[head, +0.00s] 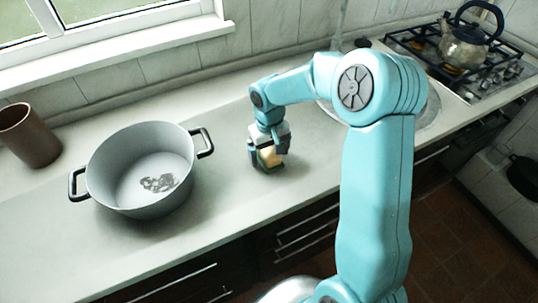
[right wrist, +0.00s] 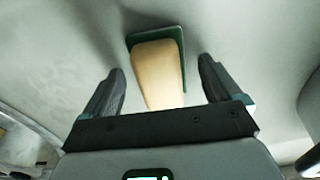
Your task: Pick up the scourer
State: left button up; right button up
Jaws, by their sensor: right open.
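The scourer (head: 271,157) is a pale yellow block with a dark green layer, on the light grey worktop to the right of the big pot. In the right wrist view the scourer (right wrist: 158,72) lies between the two dark fingers, with gaps on both sides. My right gripper (head: 268,158) is open and low over the scourer, with its fingers around it and apart from it, and hides part of it in the head view. The right gripper (right wrist: 160,85) also shows in the right wrist view. My left gripper is not in view.
A grey two-handled pot (head: 140,205) with a dark patch on its inner bottom stands left of the scourer. A brown cup (head: 30,137) stands at the far left. A kettle (head: 464,45) sits on the gas hob (head: 490,75) at the back right.

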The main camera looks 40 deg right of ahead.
aim_at(269, 151)
jog(key=c, duration=1.1)
jog(key=shift+c, duration=0.3)
jog(key=shift+r, duration=0.1)
notch_tip(269, 151, up, 20)
jog(key=shift+p, duration=0.4)
jog(key=o, duration=0.5)
jog(key=shift+c, duration=0.2)
jog(key=c, duration=0.3)
